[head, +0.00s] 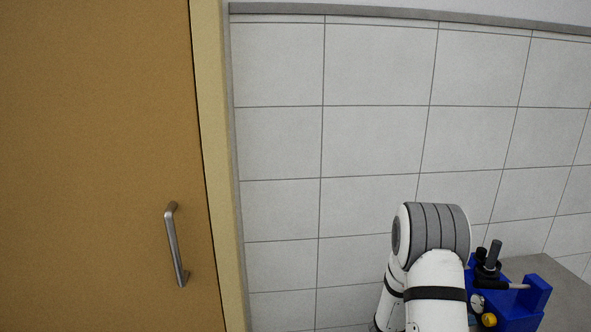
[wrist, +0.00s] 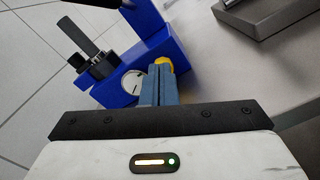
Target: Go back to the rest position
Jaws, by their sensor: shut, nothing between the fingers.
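My gripper (wrist: 158,72) shows in the wrist view, its two blue-grey fingers together with nothing visible between them. In that view its tips overlap the lower part of a blue machine (wrist: 168,38), near a round white gauge (wrist: 132,82) and a yellow knob (wrist: 166,64). I cannot tell whether the fingers touch the machine. The machine has black cylindrical parts on its left. In the head view the blue machine (head: 535,299) stands at the lower right, partly hidden behind my white arm. My gripper is out of sight in the head view.
The machine is on a grey surface (head: 567,290) by a grey tiled wall (head: 375,140). A brown door (head: 95,160) with a metal handle (head: 175,245) is on the left. A grey metal object (wrist: 265,15) lies at the wrist view's upper right, with bare surface between.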

